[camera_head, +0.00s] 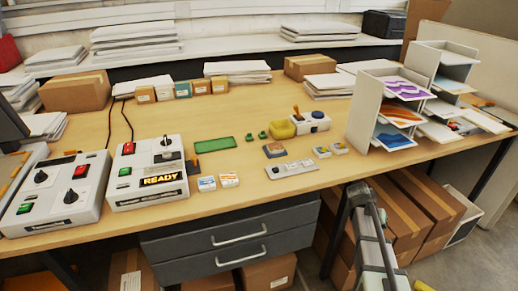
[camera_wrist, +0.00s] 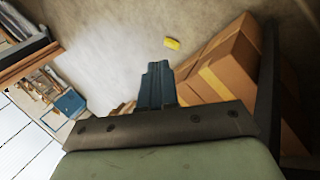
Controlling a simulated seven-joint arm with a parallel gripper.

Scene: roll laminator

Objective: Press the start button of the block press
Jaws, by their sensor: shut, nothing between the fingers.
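Two white control boxes stand at the left of the table in the head view. The right box (camera_head: 147,189) has a lit READY display (camera_head: 160,180), a red button (camera_head: 129,148), a green button (camera_head: 125,171) and a black switch. The left box (camera_head: 60,205) has black knobs, a red button (camera_head: 80,171) and a green button (camera_head: 24,208). A small white device (camera_head: 312,122) with a blue round part sits mid-table. I cannot read which is the block press. My gripper (camera_wrist: 154,68) is shut and empty in the wrist view, over the floor, away from all of these.
Small blocks, a green tray (camera_head: 214,144) and a grey plate (camera_head: 290,169) lie mid-table. A white paper rack (camera_head: 362,110) stands at the right. Grey drawers (camera_head: 235,238) and cardboard boxes (camera_head: 425,200) are below the table. Boxes (camera_wrist: 225,65) also flank my gripper.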

